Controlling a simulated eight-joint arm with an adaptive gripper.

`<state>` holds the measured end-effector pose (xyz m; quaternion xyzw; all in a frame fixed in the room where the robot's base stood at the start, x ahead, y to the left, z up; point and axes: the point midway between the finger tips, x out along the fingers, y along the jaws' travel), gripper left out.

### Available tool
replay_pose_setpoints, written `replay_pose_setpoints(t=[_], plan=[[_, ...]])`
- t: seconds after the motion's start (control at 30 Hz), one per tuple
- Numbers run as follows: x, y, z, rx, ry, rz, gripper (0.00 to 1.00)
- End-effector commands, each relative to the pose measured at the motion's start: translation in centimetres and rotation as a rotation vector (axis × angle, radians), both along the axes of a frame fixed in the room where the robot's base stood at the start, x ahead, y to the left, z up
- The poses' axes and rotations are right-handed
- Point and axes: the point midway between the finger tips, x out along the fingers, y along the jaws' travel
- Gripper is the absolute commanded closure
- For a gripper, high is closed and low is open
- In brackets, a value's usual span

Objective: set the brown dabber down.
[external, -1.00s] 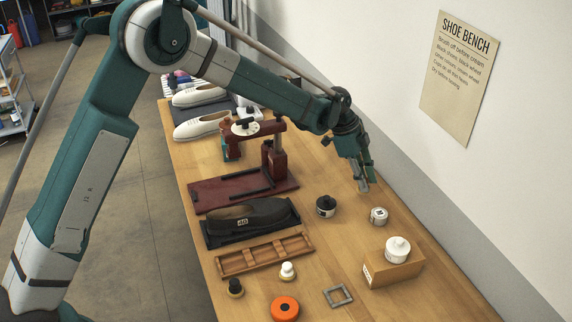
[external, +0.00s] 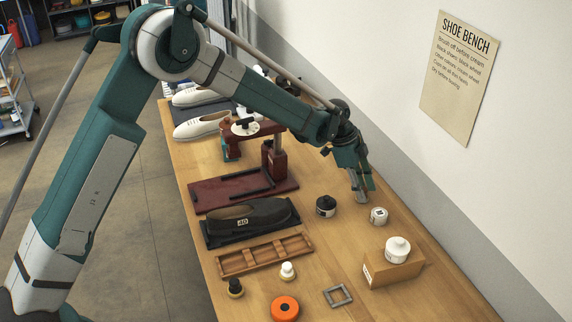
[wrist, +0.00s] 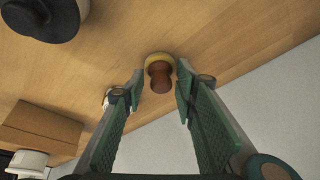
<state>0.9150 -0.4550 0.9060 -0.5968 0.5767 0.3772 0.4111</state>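The brown dabber (wrist: 160,76), with a brown handle and a yellowish base, shows in the wrist view between and just beyond my fingertips. It appears upright with its base on the wooden bench (wrist: 225,55). My gripper (wrist: 160,84) is open, with a visible gap on each side of the handle, so neither finger appears to touch it. In the external view my gripper (external: 362,198) points down low over the bench near the wall side. I cannot make out the dabber there; the fingers seem to hide it.
A black-lidded jar (external: 326,206) and a small white jar (external: 379,216) stand close to my gripper. A red stand (external: 240,190) and black shoe (external: 250,215) are to the left. The wall runs along the right.

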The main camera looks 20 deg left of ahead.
Motion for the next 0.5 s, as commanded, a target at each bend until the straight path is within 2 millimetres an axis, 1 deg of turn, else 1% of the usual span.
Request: replay_pose_setpoints(t=[0.5], plan=[[-0.01,0.00,0.31,0.000,0.000,0.000,0.65]])
